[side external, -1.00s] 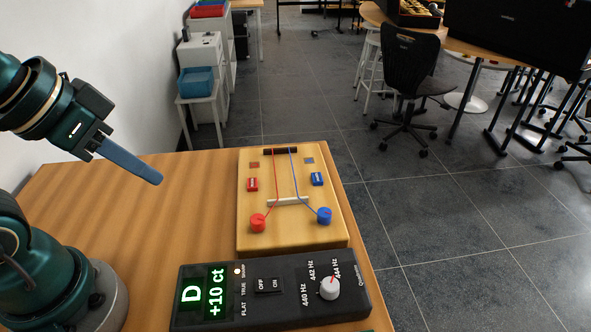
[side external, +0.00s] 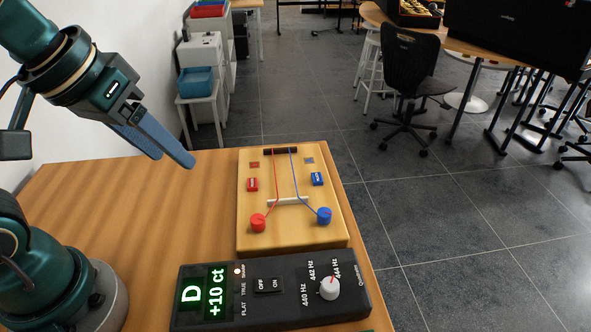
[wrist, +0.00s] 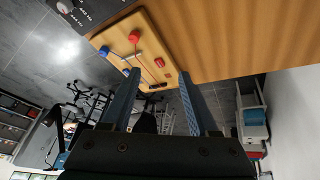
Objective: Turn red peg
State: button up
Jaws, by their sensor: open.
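The red peg (side external: 258,222) is a round red knob at the near left of a wooden board (side external: 290,238). A red string runs from it over a white bridge to a dark bar at the board's far end. A blue peg (side external: 324,215) with a blue string sits to its right. In the wrist view the red peg (wrist: 134,37) is near the top, beyond the fingertips. My gripper (side external: 172,162) is open and empty, in the air to the left of the board, with its two blue fingers apart.
A black tuner (side external: 255,310) in front of the board reads D and +10 ct, with a white dial (side external: 329,288) near 444 Hz. The wooden table (side external: 130,215) is clear left of the board.

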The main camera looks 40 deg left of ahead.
jog(key=w+d+n+g, duration=0.1)
jog(key=w+d+g, duration=0.1)
jog(key=w, duration=0.3)
jog(key=g, duration=0.3)
send_over(257, 219)
notch_tip(257, 219, down, 10)
jog(key=shift+w+r, duration=0.1)
jog(key=shift+r, duration=0.15)
jog(key=shift+f, duration=2.55)
grip_shut()
